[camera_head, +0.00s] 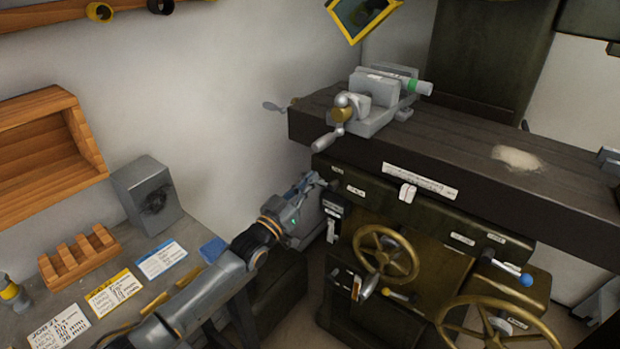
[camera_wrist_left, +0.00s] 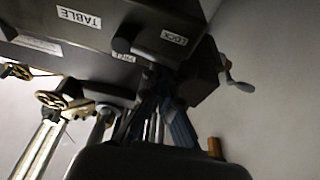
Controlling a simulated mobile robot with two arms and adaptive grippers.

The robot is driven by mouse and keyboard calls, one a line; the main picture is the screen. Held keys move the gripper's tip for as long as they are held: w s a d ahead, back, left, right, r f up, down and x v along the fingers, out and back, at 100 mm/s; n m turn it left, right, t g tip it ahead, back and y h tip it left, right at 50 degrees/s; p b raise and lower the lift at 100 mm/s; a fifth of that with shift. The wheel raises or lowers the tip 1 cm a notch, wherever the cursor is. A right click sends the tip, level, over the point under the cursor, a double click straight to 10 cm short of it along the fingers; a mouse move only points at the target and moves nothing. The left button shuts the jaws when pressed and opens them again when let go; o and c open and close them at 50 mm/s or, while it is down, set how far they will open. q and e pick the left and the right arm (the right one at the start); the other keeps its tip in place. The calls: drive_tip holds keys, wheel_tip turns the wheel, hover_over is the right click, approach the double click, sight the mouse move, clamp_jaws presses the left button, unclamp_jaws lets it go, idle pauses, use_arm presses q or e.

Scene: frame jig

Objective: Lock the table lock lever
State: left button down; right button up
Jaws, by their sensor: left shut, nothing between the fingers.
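The milling machine's table (camera_head: 450,160) is a long dark slab with a label strip along its front edge. In the left wrist view, a dark lever (camera_wrist_left: 138,42) sticks out beside a white LOCK label (camera_wrist_left: 174,38), with a TABLE label (camera_wrist_left: 78,17) to its left. My left gripper (camera_head: 312,184) is at the left end of the machine, just below the table; its fingers (camera_wrist_left: 160,90) show dark and blurred close to the lever. It is shut and empty. Whether it touches the lever I cannot tell. In the head view, the gripper and shadow make the lever hard to pick out.
A vise (camera_head: 375,105) with a handle sits on the table. Brass handwheels (camera_head: 385,255) and a blue-knobbed lever (camera_head: 524,279) are on the machine's front. A bench (camera_head: 190,235) with cards, a wooden rack (camera_head: 78,256) and a grey box (camera_head: 147,192) stands at left.

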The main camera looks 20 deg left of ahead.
use_arm(q)
wheel_tip(320, 180, up, 4)
drive_tip(key=p, duration=0.3)
drive_tip(key=b+v, duration=0.2)
drive_tip(key=v, duration=0.8)
drive_tip(key=s+d+f+g+y, duration=0.1)
drive_tip(key=s+d+f+g, duration=0.3)
drive_tip(key=f, duration=0.3)
drive_tip(key=s+d+f+g+y, duration=0.2)
drive_tip(key=s+d+f+g, duration=0.1)
drive_tip(key=s+f, duration=0.3)
drive_tip(key=s+a+f+g+y, duration=0.1)
drive_tip(key=s+f+g, duration=0.15)
drive_tip(key=s, duration=0.55)
drive_tip(key=s+a+f+n+g+y, duration=0.15)
drive_tip(key=s+g, duration=0.25)
drive_tip(key=s, duration=0.4)
drive_tip(key=s+a+f+g+y, duration=0.1)
drive_tip(key=s+f+g, duration=0.2)
drive_tip(key=s, duration=0.5)
wheel_tip(320, 180, down, 26)
drive_tip(key=s+g, duration=0.1)
drive_tip(key=s+a+f+g, duration=0.1)
drive_tip(key=s+a+f, duration=0.2)
drive_tip(key=s+f, duration=1.2)
drive_tip(key=shift+s+f+m, duration=0.35)
drive_tip(key=shift+s+f, duration=0.05)
drive_tip(key=shift+s, duration=0.55)
drive_tip(key=shift+g+y, duration=0.25)
